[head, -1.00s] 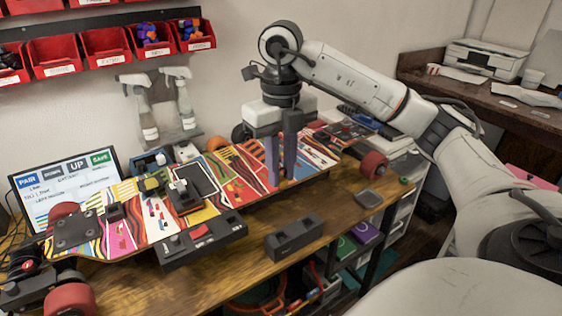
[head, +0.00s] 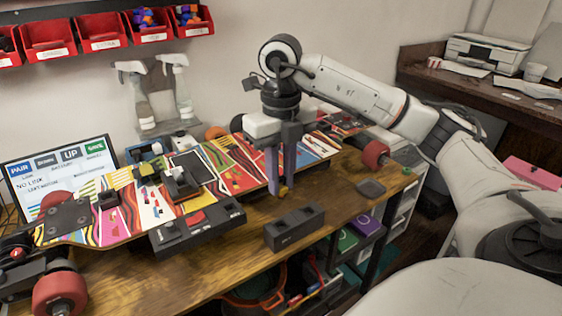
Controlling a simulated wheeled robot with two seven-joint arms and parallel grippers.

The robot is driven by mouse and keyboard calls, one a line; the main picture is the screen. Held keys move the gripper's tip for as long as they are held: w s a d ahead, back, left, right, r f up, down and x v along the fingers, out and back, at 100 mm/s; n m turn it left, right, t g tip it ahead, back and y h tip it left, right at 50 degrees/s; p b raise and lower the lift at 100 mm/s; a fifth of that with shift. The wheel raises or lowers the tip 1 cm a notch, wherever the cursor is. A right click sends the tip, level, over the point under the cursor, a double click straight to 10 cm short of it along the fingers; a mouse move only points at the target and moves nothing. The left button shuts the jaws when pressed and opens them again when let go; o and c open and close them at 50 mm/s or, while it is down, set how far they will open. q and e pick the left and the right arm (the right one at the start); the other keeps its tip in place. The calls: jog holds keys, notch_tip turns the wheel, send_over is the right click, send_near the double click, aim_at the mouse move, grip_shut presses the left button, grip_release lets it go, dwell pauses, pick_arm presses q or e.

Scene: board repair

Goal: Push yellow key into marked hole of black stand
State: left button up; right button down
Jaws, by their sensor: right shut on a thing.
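My right gripper (head: 279,188) points down above the wooden bench, just behind the black stand. It is shut on the small yellow key (head: 284,191), which shows at its fingertips. The black stand (head: 293,235) is a low block near the bench's front edge, with dark recesses in its top. The key is apart from the stand, behind its middle. I cannot make out which hole is marked. My left gripper is out of view.
A colourful skateboard deck (head: 122,218) with red wheels lies behind and left of the stand. A black box with a red button (head: 196,219) stands left. A small grey dish (head: 370,188) lies right.

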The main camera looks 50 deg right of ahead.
aim_at(281, 198)
jog(key=shift+f+b, duration=0.5)
jog(key=shift+f, duration=0.45)
jog(key=shift+f+b, duration=0.7)
jog(key=shift+f, duration=0.25)
jog(key=shift+f+b, duration=0.75)
jog(key=shift+f, duration=0.55)
jog(key=shift+f, duration=0.35)
jog(key=shift+f+b, duration=0.3)
jog(key=shift+b, duration=0.1)
jog(key=shift+f, duration=0.4)
